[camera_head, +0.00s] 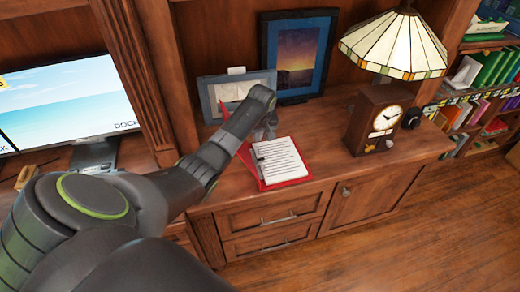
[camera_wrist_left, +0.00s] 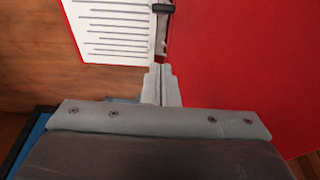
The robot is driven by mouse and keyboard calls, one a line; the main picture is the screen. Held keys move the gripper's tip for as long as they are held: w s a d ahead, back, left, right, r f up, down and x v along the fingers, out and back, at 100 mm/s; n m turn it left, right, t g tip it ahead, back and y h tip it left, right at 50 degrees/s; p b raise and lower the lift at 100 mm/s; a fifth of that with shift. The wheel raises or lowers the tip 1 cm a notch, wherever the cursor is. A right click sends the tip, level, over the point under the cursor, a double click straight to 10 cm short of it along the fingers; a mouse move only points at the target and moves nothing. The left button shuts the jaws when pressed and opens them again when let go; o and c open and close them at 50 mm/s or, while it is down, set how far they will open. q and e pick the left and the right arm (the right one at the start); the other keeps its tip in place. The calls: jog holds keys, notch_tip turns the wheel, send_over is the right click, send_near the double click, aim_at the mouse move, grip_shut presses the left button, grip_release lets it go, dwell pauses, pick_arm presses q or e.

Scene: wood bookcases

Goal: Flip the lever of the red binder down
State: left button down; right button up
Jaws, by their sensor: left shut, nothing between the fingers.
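The red binder (camera_head: 290,183) lies open on the cabinet top, with lined white paper (camera_head: 281,161) on it. A bit of red shows left of my forearm, near the picture frame. In the left wrist view the red cover (camera_wrist_left: 235,60) fills the right and the lined paper (camera_wrist_left: 112,30) the upper left. Between them is a narrow metal strip with a dark-tipped piece (camera_wrist_left: 163,8), seemingly the lever, at the top edge. My left gripper (camera_head: 267,132) is shut and empty over the binder's far part. Its fingertips (camera_wrist_left: 159,72) show just below the strip; I cannot tell if they touch. My right gripper is out of view.
A framed picture (camera_head: 215,98) stands close behind the binder, with a larger blue-framed one (camera_head: 290,55) beyond. A wooden clock (camera_head: 374,120) and a stained-glass lamp (camera_head: 392,45) stand to the right. Bare cabinet top (camera_head: 325,125) lies between binder and clock.

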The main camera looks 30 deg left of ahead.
aim_at(260, 162)
pick_arm(q)
jog(key=f, duration=0.1)
jog(key=f+p, duration=0.1)
jog(key=s+d+f, duration=0.1)
jog(key=shift+d+f+p, duration=0.1)
jog(key=shift+f+p, duration=0.25)
jog(key=shift+p, duration=0.05)
jog(key=shift+s+d+f, duration=0.2)
jog(key=shift+s+d, duration=0.25)
jog(key=shift+f, duration=0.2)
